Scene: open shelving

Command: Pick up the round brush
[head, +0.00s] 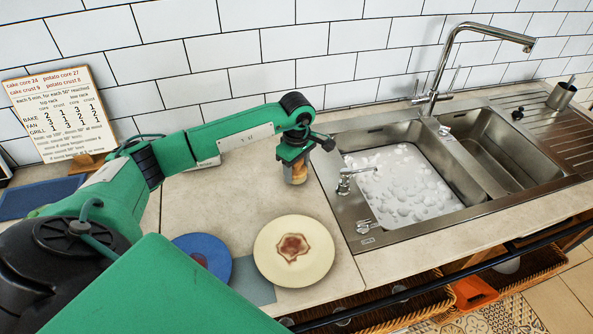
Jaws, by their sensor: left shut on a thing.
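My left gripper (297,152) points down over the counter, just left of the sink. It is shut on a small, roundish thing with a tan and orange lower part, which looks like the round brush (296,174). The gripper covers its upper part, and I cannot tell whether its underside touches the counter. My right gripper is not in view.
A cream plate (268,266) with a brown stain and a partly hidden blue plate (209,243) lie on the counter in front. The double sink (352,214) has foamy water in its left basin. A tall faucet (441,72) stands behind. A recipe board (60,112) leans at the left.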

